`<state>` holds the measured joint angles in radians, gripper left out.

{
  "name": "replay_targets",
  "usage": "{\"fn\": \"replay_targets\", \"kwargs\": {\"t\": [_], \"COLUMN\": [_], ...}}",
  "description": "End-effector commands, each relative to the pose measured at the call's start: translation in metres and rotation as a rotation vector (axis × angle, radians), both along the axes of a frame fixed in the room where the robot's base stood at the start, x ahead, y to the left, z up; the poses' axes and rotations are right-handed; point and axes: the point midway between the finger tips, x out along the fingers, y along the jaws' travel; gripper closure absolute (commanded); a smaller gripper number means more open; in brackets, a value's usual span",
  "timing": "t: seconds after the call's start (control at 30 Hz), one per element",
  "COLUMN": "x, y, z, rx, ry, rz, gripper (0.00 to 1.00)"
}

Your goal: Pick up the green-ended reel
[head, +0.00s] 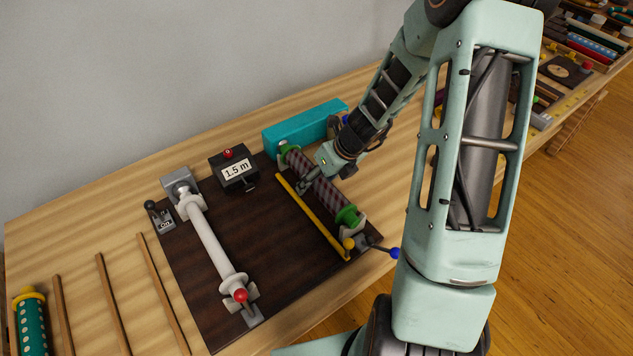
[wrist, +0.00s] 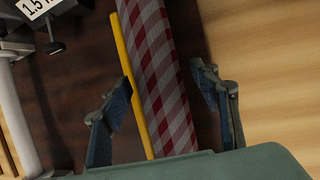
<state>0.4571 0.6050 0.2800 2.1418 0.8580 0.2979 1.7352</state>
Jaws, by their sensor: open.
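The green-ended reel (head: 328,193) lies on the right of the dark board, wound with red and grey checked material, with a green flange at each end. In the wrist view its checked middle (wrist: 163,75) runs lengthwise between my fingers; its green ends are out of that view. My gripper (head: 314,182) is over the reel's middle in the head view. In the wrist view my gripper (wrist: 165,95) is open, one finger on each side of the reel, with visible gaps. The left finger overlaps the yellow bar in the picture; I cannot tell whether they touch.
The yellow bar (head: 311,215) runs close along the reel's left side. A teal block (head: 300,131) stands behind. A white roller (head: 213,240), a "1.5 m" display box (head: 233,171) and a lever switch (head: 160,217) are to the left. A blue-knobbed lever (head: 381,248) is at front right.

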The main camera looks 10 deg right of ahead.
Motion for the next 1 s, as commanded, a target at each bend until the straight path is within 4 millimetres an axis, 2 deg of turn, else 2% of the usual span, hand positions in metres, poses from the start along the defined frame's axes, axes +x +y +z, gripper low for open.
{"fn": "replay_targets", "kwargs": {"t": [0.03, 0.4, 0.5, 0.77, 1.0], "x": [0.000, 0.000, 0.000, 0.000, 0.001], "y": [0.000, 0.000, 0.000, 0.000, 0.000], "z": [0.000, 0.000, 0.000, 0.002, 0.021], "rx": [0.000, 0.000, 0.000, -0.001, -0.003], "ry": [0.000, 0.001, 0.000, -0.001, -0.003], "rz": [0.000, 0.000, 0.001, 0.001, 0.003], "gripper": [0.46, 0.87, 0.95, 0.95, 0.95]}}
